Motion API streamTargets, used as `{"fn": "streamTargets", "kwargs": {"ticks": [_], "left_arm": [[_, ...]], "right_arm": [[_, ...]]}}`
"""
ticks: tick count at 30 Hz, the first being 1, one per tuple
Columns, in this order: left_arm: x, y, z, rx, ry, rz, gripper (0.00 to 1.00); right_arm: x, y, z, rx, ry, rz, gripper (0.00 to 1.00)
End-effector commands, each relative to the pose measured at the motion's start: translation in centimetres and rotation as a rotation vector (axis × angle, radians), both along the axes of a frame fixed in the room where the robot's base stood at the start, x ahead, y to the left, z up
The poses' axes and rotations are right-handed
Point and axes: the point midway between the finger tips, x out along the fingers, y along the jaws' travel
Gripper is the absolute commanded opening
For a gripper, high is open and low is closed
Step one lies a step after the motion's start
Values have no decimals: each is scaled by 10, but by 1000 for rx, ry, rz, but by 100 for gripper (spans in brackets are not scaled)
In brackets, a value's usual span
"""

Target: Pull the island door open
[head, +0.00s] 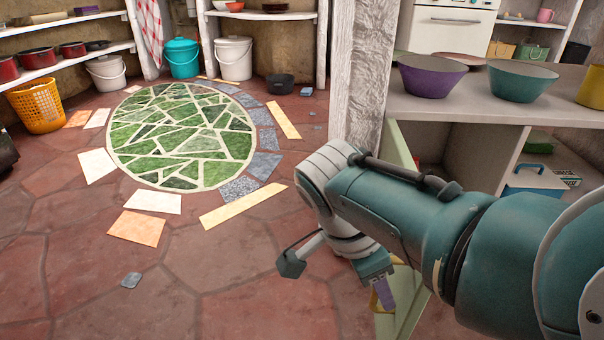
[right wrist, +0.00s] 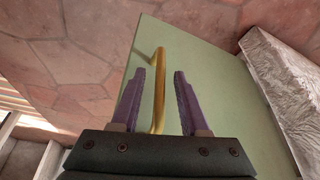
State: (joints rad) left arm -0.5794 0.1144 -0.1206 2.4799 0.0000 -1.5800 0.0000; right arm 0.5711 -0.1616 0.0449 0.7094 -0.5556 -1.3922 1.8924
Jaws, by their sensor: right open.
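The island door is a pale green panel (head: 408,306), seen nearly edge-on in the head view and partly hidden by my right arm. It stands out from the island front, with the cabinet inside showing behind it. In the right wrist view the door (right wrist: 205,80) fills the middle and carries a curved gold handle (right wrist: 159,75). My right gripper (right wrist: 165,72) is open, its purple fingers on either side of the handle with gaps showing. In the head view the right gripper (head: 384,292) is low beside the door. My left gripper is out of view.
The island counter (head: 480,108) holds a purple bowl (head: 431,75) and a teal bowl (head: 521,80). A whitewashed post (head: 361,75) stands at its left end. A blue-lidded box (head: 536,178) sits inside. The tiled floor (head: 230,285) to the left is mostly clear.

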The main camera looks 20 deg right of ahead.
Motion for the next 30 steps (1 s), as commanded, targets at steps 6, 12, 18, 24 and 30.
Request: {"fn": "streamTargets", "kwargs": {"ticks": [6,12,18,24,30], "left_arm": [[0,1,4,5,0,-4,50],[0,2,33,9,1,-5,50],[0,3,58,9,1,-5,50],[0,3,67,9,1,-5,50],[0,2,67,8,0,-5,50]], "right_arm": [[1,2,6,1,-2,1,45],[2,14,41,2,-2,2,45],[4,29,77,1,-2,2,45],[5,37,92,1,-1,0,45],[5,38,92,0,-1,-1,45]]}}
